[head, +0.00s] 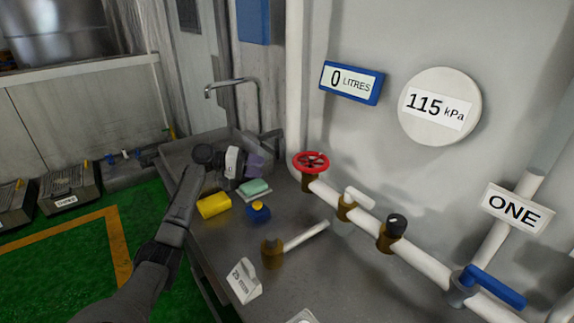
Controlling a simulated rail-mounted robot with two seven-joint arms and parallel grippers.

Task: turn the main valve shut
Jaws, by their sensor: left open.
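The main valve appears to be the red handwheel (311,160) on a brass body at the far left end of the white pipe (330,192). My left arm reaches in from the lower left. My left gripper (256,168) is open, over the back left of the metal bench, to the left of the red wheel and apart from it. Nothing shows between its fingers. My right gripper is not in view.
A yellow block (214,205), a green sponge (254,187) and a blue item (258,211) lie below my left gripper. A tap (232,84) rises behind it. A blue lever (495,287), a black knob (396,224) and a white-handled valve (350,203) sit along the pipe.

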